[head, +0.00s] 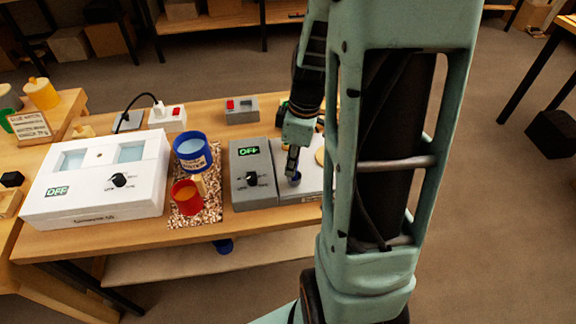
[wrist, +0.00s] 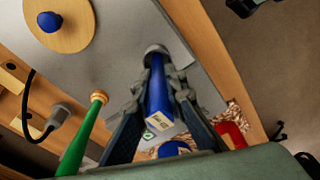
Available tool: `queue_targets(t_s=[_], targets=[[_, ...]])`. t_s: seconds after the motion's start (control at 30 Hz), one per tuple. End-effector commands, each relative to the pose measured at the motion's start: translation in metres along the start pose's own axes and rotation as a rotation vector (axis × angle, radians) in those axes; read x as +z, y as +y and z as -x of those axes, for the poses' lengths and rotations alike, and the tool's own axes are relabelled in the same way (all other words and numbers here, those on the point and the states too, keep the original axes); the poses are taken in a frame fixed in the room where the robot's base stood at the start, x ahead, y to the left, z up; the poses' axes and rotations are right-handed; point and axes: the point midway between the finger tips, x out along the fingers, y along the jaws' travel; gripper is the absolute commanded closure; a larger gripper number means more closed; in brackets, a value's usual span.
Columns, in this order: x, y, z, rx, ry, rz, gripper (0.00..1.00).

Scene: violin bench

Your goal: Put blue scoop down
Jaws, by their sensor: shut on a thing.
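My gripper (head: 291,163) points down over the light grey plate (head: 311,183) of the grey device, just right of its panel. In the wrist view my gripper (wrist: 157,85) is shut on the blue scoop (wrist: 158,95), with a finger on each side of its blue handle. A pale label shows on the handle's near end, and a grey round end shows beyond the fingertips. In the head view only a small blue part of the scoop (head: 295,178) shows below the fingers. I cannot tell whether it touches the plate.
A blue can (head: 193,153) and a red cup (head: 186,197) stand on a speckled mat (head: 209,212), left of the grey device (head: 252,172). A white box (head: 96,180) is farther left. The wrist view shows a green-handled tool (wrist: 83,135) and a wooden disc (wrist: 75,38) with a blue knob.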

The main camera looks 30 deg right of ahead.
Motion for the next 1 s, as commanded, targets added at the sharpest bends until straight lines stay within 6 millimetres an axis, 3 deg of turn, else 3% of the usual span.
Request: queue_targets(t_s=[0.37, 0.4, 0.57, 0.87, 1.0], targets=[[0.002, 0.0, -0.005, 0.001, 0.0, -0.001, 1.0], [0.002, 0.0, -0.005, 0.001, 0.0, -0.001, 0.88], [0.001, 0.0, -0.004, 0.001, 0.0, -0.001, 0.71], [0.001, 0.0, -0.002, 0.001, 0.0, 0.0, 0.71], [0.0, 0.001, 0.009, 0.003, 0.001, 0.0, 0.71]])
